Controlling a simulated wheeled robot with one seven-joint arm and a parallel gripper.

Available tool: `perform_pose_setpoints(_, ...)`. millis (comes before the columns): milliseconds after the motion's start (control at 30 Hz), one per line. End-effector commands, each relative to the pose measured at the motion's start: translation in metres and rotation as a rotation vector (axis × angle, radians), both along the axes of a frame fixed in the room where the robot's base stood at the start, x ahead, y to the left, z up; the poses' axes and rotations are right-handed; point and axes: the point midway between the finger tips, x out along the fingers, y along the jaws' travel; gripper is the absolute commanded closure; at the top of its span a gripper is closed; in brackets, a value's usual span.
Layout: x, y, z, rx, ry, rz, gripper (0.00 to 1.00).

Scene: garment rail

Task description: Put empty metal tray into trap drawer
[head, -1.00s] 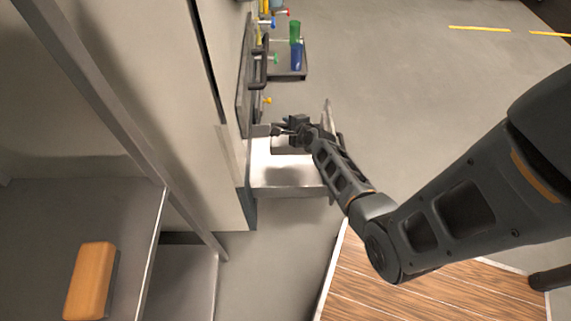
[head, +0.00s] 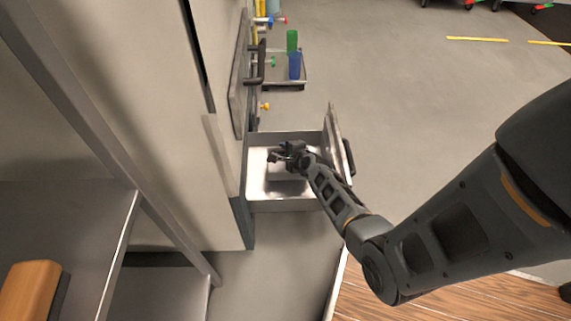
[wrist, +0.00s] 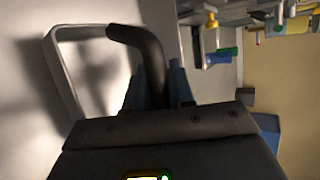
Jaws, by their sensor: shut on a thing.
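The trap drawer (head: 253,200) is pulled out from the pale cabinet and stands open, its bright metal inside showing. My gripper (head: 282,157) is over the drawer's opening. A small grey metal piece, seemingly the metal tray (head: 286,172), shows just below the jaws, within the drawer's outline; I cannot tell whether it touches the bottom. In the wrist view, a black curved handle (wrist: 148,52) runs down between the bluish fingers (wrist: 157,88), which are shut on it. A grey metal rim (wrist: 58,68) shows beside it. My gripper body hides the lower part.
The drawer's front panel (head: 336,135) rises on the right. The cabinet wall (head: 190,160) stands close on the left. Beyond the drawer, a small shelf holds a green cup (head: 292,41) and a blue cup (head: 295,66). The floor (head: 410,110) to the right is clear.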

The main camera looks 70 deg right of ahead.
Motion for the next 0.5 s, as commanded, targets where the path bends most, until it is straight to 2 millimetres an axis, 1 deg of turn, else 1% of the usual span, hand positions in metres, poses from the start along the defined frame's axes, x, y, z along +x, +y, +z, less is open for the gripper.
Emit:
perform_pose_setpoints(33,0.0,-0.001,-0.005,-0.001,-0.001,0.0,1.0)
perform_pose_setpoints(167,0.0,-0.001,-0.012,-0.002,-0.001,0.0,1.0)
perform_pose_setpoints(400,0.0,-0.001,-0.04,-0.001,-0.001,0.0,1.0)
perform_pose_setpoints(500,0.0,-0.001,-0.042,-0.001,-0.001,0.0,1.0)
